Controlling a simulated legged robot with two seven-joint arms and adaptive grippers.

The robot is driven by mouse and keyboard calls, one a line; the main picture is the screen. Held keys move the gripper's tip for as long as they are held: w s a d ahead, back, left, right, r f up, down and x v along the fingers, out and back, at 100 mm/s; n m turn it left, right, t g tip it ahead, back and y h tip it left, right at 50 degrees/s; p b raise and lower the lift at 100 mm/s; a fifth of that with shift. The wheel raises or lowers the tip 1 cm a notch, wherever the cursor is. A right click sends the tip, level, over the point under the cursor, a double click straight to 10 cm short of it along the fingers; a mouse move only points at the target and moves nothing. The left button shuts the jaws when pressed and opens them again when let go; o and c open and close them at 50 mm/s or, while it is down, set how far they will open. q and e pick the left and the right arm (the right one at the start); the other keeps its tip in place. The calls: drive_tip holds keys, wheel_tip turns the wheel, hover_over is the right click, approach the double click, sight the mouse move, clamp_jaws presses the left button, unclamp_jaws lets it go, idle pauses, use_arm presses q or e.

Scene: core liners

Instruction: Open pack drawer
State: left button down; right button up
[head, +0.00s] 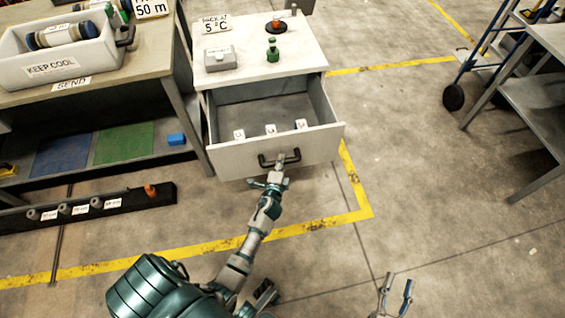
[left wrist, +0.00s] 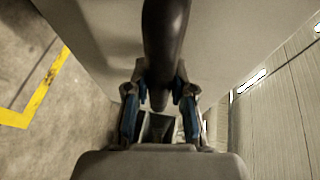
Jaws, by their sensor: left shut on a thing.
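The pack drawer (head: 273,150) is pulled well out of the white cabinet (head: 262,48) in the head view, and its inside shows. Several small white labelled pieces (head: 270,129) sit inside near its front. The dark bar handle (head: 264,161) is on the drawer's front face. My left gripper (head: 279,165) is shut on this handle; in the left wrist view the dark handle (left wrist: 165,40) runs between its two fingers (left wrist: 158,115). My right gripper (head: 396,297) is at the bottom of the head view, away from the cabinet, with its fingers apart and nothing between them.
A grey box (head: 220,60), a green bottle (head: 272,50) and a temperature sign (head: 215,24) stand on the cabinet top. A workbench with a white bin (head: 58,66) stands at left. Floor between is clear.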

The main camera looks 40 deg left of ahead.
use_arm(q)
drive_tip(key=shift+s+a+f, duration=0.15)
drive_tip(key=shift+s+f, duration=0.1)
drive_tip(key=shift+f, duration=0.05)
drive_tip(key=shift+s+f, duration=0.1)
drive_tip(key=shift+f, duration=0.05)
use_arm(e)
drive_tip(key=shift+s+a, duration=0.15)
drive_tip(key=shift+a, duration=0.05)
use_arm(q)
drive_tip(key=c, duration=1)
unclamp_jaws()
drive_tip(key=shift+o, duration=0.2)
use_arm(e)
drive_tip(key=shift+a, duration=0.1)
use_arm(q)
drive_tip(key=shift+r, duration=0.2)
drive_tip(key=shift+s+d, duration=0.25)
drive_tip(key=shift+d, duration=0.1)
drive_tip(key=v, duration=1.1)
